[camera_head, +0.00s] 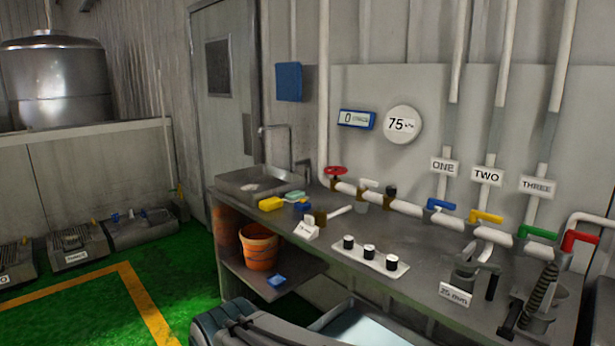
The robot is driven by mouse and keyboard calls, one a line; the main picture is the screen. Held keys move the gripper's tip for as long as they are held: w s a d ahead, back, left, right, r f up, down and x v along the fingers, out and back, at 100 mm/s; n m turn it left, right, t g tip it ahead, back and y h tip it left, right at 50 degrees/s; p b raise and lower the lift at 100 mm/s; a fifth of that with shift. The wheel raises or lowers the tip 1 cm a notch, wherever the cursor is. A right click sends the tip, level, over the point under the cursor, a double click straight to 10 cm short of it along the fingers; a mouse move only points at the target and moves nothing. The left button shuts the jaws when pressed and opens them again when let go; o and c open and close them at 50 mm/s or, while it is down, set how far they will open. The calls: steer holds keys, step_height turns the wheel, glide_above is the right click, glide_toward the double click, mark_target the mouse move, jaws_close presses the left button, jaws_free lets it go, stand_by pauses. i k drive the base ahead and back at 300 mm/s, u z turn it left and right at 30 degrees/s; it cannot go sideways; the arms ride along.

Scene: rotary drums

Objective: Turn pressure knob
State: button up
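Which control is the pressure knob cannot be told; no label that I can read names it. A red handwheel (335,170) sits on the white pipe at the back of the bench. A white plate (343,254) on the bench carries 3 small black-topped knobs (369,252). A round white dial (401,124) on the wall reads 75, its unit too small to read. A blue-framed display (356,119) beside it reads 0. My gripper is not in view; a grey shape at the bottom edge may be part of my arm.
Pipes labelled ONE, TWO and THREE carry blue (440,204), yellow (486,216) and green (538,232) valve handles; a red handle (580,239) is farther right. A sink (259,187) is at the bench's left end. An orange bucket (259,247) stands on the lower shelf. Green floor is open at left.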

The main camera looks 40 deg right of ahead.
mark_target(391, 190)
steer(key=z, duration=0.35)
steer(key=i, duration=1.25)
steer(key=z, duration=1.45)
steer(key=i, duration=0.75)
steer(key=z, duration=0.65)
